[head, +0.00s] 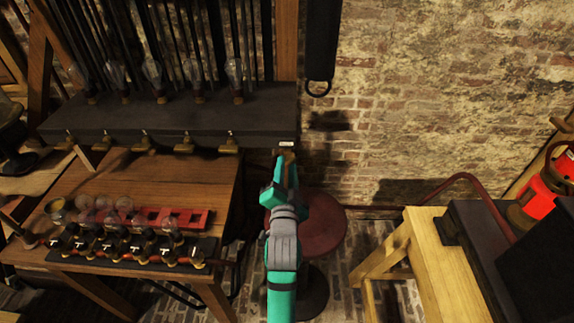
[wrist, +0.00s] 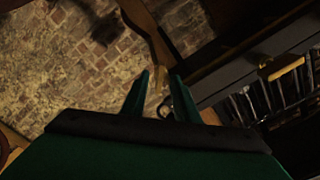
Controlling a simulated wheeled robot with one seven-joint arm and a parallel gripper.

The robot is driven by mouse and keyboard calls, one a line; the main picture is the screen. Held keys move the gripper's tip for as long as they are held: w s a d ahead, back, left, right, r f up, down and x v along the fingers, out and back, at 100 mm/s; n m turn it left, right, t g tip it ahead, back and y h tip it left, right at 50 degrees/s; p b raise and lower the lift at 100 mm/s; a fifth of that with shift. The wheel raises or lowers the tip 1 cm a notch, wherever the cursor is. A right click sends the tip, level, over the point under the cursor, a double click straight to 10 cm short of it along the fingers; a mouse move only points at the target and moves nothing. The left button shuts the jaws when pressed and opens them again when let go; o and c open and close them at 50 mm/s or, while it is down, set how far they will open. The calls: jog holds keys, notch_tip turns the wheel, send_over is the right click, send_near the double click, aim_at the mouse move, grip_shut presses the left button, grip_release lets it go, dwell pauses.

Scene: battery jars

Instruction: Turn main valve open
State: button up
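My gripper (head: 283,172) is raised at the right end of the dark shelf (head: 180,122). A small brownish-brass piece (head: 288,158), which may be the main valve's handle, shows at its fingertips, just below a white label (head: 286,144). In the wrist view my gripper's two green fingers (wrist: 160,80) stand apart. A small, dim ring-like shape (wrist: 165,107) shows between them, too dark to identify. I cannot tell whether the fingers touch the brass piece. My gripper hides part of that area.
Several brass taps (head: 145,143) line the shelf's front edge. Below, a wooden table (head: 190,185) holds a red rack (head: 180,218) and a black strip of fittings (head: 110,250). A round red stool (head: 325,220) stands behind my arm. A wooden bench (head: 425,235) is at right.

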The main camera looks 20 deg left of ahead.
jog(key=shift+x, duration=0.85)
grip_shut()
jog(key=shift+n, duration=0.3)
jog(key=n, duration=0.3)
jog(key=shift+d+n, duration=0.1)
jog(key=shift+n, duration=2.5)
